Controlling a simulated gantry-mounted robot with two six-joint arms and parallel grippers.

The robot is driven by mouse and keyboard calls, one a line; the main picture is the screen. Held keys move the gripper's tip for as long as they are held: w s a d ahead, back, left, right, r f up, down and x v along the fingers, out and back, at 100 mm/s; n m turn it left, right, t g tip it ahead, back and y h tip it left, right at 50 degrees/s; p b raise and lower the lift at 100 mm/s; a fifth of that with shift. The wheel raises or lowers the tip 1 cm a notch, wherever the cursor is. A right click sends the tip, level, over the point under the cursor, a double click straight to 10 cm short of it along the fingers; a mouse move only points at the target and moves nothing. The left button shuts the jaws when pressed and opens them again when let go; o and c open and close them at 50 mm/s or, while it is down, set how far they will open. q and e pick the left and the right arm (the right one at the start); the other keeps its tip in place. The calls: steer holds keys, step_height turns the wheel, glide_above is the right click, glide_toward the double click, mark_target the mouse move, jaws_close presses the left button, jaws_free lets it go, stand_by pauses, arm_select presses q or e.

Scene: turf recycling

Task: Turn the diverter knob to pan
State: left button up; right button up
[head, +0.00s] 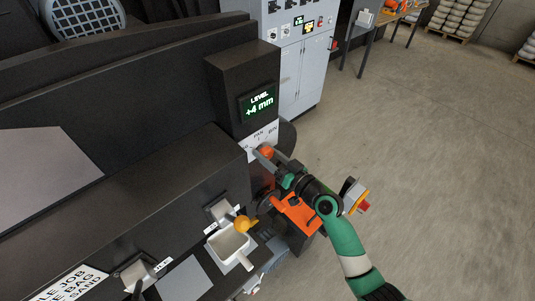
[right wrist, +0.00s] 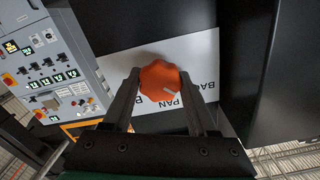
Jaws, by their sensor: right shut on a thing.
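In the head view my right gripper (head: 276,160) reaches the knob from the lower right. My left gripper is not in view.
A display (head: 259,103) above the knob reads LEVEL +4 mm. A white scoop-like pan (head: 228,244) stands below a spout with a yellow-orange knob (head: 243,224). A grey control cabinet (head: 300,60) stands behind. The floor at right is open.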

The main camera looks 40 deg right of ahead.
steer(key=m, duration=0.3)
steer(key=shift+m, duration=0.4)
steer(key=shift+m+p, duration=0.45)
steer(key=shift+m, duration=2.05)
steer(key=o, duration=1.4)
steer(key=s+b, duration=0.1)
steer(key=s, duration=1)
steer(key=shift+s+a, duration=0.15)
steer(key=shift+s, duration=0.15)
